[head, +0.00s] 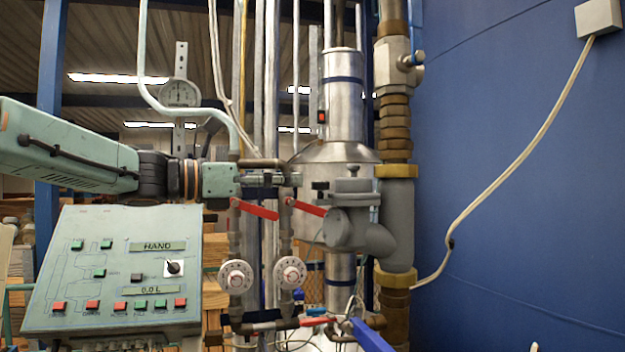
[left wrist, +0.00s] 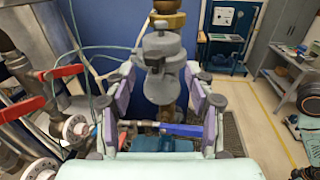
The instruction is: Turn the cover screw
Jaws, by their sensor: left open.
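The grey meter body (head: 358,228) with a flanged cover (head: 353,186) on top is mounted on the pipework right of centre. A small knob (head: 353,171) stands up from this cover; I cannot tell for sure whether it is the cover screw. My left gripper (head: 292,180) points right and is a little left of the cover, apart from it in the picture. In the left wrist view my left gripper (left wrist: 163,100) is open and empty, and the grey meter body (left wrist: 163,55) shows beyond and between its fingers.
Red-handled valves (head: 258,209) and white dials (head: 236,276) sit below my left gripper. A control panel (head: 120,265) stands at the lower left. A blue lever (head: 370,336) is low near the pipes.

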